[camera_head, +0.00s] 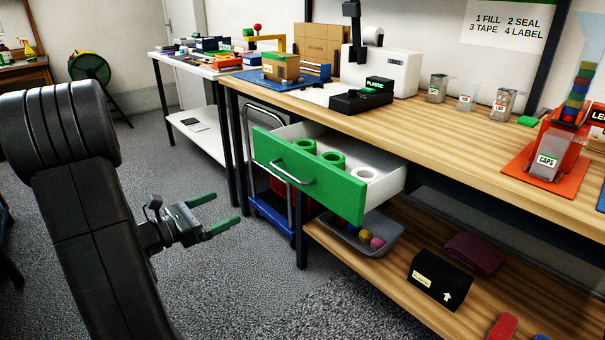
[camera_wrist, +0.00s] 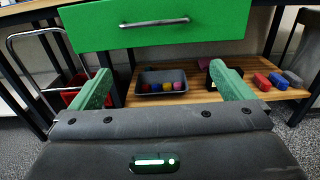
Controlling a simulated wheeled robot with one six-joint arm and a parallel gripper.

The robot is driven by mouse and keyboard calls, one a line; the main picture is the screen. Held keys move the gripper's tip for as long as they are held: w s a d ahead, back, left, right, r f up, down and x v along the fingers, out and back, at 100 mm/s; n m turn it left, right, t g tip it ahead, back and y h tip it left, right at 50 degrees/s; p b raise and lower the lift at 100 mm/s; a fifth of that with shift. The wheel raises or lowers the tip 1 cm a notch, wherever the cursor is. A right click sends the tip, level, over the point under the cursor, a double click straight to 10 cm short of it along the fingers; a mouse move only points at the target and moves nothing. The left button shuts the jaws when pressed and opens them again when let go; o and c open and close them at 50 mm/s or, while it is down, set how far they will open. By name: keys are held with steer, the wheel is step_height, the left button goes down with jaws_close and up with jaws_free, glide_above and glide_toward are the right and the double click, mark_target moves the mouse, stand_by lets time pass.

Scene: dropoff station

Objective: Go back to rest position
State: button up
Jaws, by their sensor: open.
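My gripper (camera_head: 221,213) has green fingers and is open and empty. It hangs in free air over the grey floor, left of the workbench and in front of the open drawer. The drawer (camera_head: 305,178) has a green front with a metal handle (camera_head: 292,172) and is pulled out from under the bench top. It holds green rings (camera_head: 331,158) and a white ring (camera_head: 363,173). In the wrist view the gripper's fingers (camera_wrist: 165,88) stand wide apart, below the green drawer front (camera_wrist: 210,30), with nothing between them.
The bench's lower shelf (camera_head: 345,262) bears a grey bin with coloured balls (camera_head: 362,238) and a black box (camera_head: 438,280). A cart (camera_head: 265,208) with a metal frame stands under the bench beside the drawer. The bench top (camera_head: 440,118) is above. Grey floor (camera_head: 235,290) is clear below my gripper.

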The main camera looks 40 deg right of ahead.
steer(key=a, duration=0.7)
steer(key=shift+s+a+p, duration=0.3)
steer(key=shift+p, duration=0.15)
steer(key=d, duration=0.6)
steer(key=shift+w+d+b, duration=0.25)
steer(key=shift+d+b, duration=0.1)
steer(key=shift+b, duration=0.1)
stand_by(0.5)
